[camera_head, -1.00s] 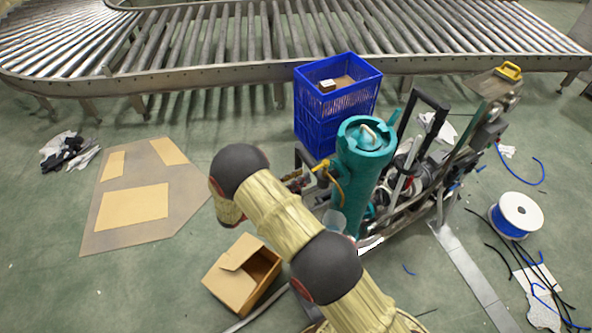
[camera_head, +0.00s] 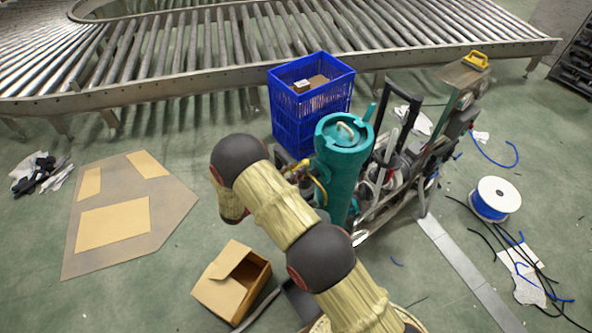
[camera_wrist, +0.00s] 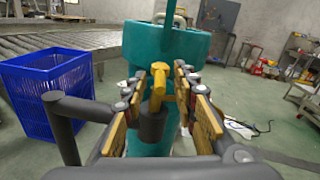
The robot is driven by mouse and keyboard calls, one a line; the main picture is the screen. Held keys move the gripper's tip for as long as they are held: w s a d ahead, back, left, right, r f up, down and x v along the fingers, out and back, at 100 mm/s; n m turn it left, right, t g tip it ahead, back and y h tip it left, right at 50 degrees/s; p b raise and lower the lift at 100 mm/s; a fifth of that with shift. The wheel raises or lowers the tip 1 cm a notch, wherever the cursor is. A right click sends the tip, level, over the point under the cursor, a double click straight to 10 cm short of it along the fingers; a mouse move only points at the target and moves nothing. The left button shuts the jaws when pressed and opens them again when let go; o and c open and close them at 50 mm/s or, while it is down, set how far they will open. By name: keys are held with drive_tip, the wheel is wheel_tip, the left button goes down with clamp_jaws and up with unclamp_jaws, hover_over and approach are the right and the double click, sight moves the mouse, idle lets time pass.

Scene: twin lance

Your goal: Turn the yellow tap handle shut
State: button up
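The yellow tap handle (camera_wrist: 159,80) stands upright in the middle of the wrist view, in front of a large teal cylinder (camera_wrist: 150,143). In the head view the handle (camera_head: 303,165) shows small at the left side of the teal cylinder (camera_head: 341,170). My gripper (camera_wrist: 160,85) is open, its tan-padded fingers on either side of the handle. Gaps show between the handle and both fingers, so I see no grip on it. A dark round part (camera_wrist: 153,124) sits below the handle. In the head view my arm mostly hides the gripper.
A blue crate (camera_head: 312,105) stands behind the cylinder, before a roller conveyor (camera_head: 200,85). A cart frame (camera_head: 405,150) adjoins the cylinder on the right. An open cardboard box (camera_head: 228,285) lies on the floor in front. A cable spool (camera_head: 497,196) and loose cables lie right.

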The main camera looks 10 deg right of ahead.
drive_tip(key=shift+w+d, duration=0.1)
drive_tip(key=shift+d, duration=0.05)
drive_tip(key=shift+c, duration=0.7)
clamp_jaws()
